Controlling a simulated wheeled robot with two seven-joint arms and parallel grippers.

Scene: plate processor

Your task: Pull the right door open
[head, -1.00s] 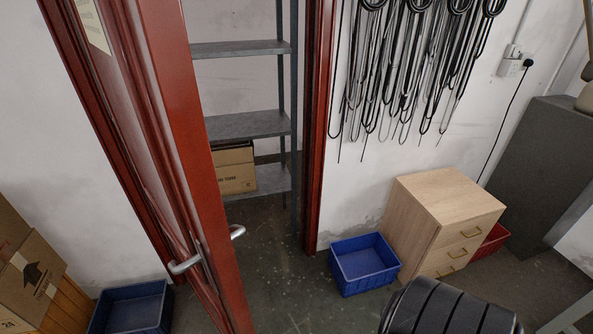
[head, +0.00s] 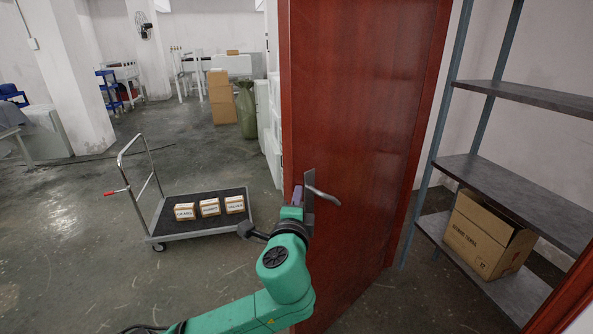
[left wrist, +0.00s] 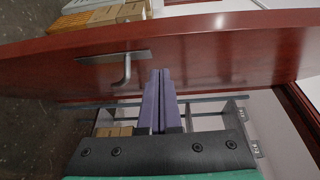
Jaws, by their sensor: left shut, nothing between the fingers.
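The red door (head: 355,120) stands open and shows one broad face in the head view. Its silver lever handle (head: 322,193) is near the left edge of that face. My left gripper (head: 296,196) is at this edge, close to the handle, partly hidden by its own wrist. In the left wrist view, its purple fingers (left wrist: 160,75) are shut together and empty. Their tips overlap the red door (left wrist: 215,50), just right of the handle (left wrist: 125,72), not around it; I cannot tell whether they touch the door. My right gripper is not in view.
A grey shelf unit (head: 475,160) with a cardboard box (head: 480,235) stands right of the door. A platform cart (head: 185,222) with three small boxes (head: 210,207) stands to the left. The floor around the cart is open.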

